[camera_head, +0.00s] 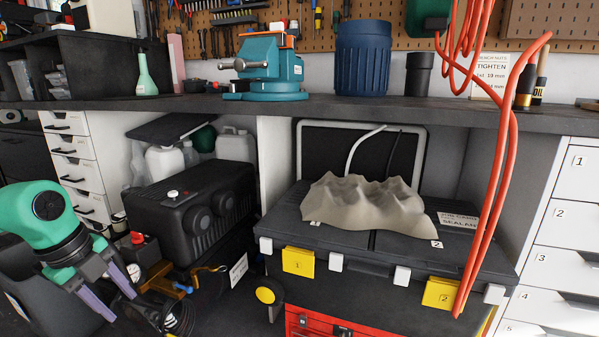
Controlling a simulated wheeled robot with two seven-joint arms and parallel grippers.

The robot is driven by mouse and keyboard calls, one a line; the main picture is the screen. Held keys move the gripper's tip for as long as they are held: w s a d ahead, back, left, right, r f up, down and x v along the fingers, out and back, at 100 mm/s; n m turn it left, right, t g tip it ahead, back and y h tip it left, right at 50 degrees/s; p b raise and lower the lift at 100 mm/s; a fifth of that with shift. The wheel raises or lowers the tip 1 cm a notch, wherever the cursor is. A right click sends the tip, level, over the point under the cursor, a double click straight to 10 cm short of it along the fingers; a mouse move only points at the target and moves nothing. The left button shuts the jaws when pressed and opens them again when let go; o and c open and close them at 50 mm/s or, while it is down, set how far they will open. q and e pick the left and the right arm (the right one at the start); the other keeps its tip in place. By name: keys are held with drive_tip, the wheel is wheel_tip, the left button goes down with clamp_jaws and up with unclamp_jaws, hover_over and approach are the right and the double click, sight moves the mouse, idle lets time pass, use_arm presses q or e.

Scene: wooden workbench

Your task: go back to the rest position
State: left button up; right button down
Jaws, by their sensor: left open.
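My left arm, green and black, comes in at the lower left. Its gripper (124,307) has two purple-grey fingers that point down and to the right. The fingers stand apart and I see nothing held between them. The gripper is in front of the cluttered floor area, left of the black toolbox with the yellow latches (400,262). My right gripper is not in view.
The dark workbench (225,104) carries a teal vise (268,68), a blue bin (361,58) and a green bottle (144,75). Red cables (507,150) hang at the right. A black case (185,205) and an orange clamp (165,285) are near my left gripper.

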use_arm(q)
drive_tip(key=w+d+f+n+t+h, duration=0.2)
drive_tip(key=d+f+n+t+h, duration=0.75)
drive_tip(key=d+f, duration=0.75)
drive_tip(key=s+d+f+n+g+y+p, duration=0.1)
drive_tip(key=s+d+f+n+y+p, duration=0.25)
drive_tip(key=s+d+f+n, duration=0.75)
drive_tip(key=s+a+r+g+y+p, duration=0.1)
drive_tip(key=s+a+g+y+p, duration=0.2)
drive_tip(key=s+a+p, duration=0.6)
drive_tip(key=s+a+r+m+g+y+p, duration=0.1)
drive_tip(key=s+a+g+y+p, duration=0.3)
drive_tip(key=p, duration=2.2)
drive_tip(key=s+a+r+g, duration=0.1)
drive_tip(key=s+a+g, duration=0.2)
drive_tip(key=s+a, duration=0.3)
drive_tip(key=shift+s+r+y+p, duration=0.15)
drive_tip(key=shift+s+y+p, duration=0.15)
drive_tip(key=shift+s, duration=0.75)
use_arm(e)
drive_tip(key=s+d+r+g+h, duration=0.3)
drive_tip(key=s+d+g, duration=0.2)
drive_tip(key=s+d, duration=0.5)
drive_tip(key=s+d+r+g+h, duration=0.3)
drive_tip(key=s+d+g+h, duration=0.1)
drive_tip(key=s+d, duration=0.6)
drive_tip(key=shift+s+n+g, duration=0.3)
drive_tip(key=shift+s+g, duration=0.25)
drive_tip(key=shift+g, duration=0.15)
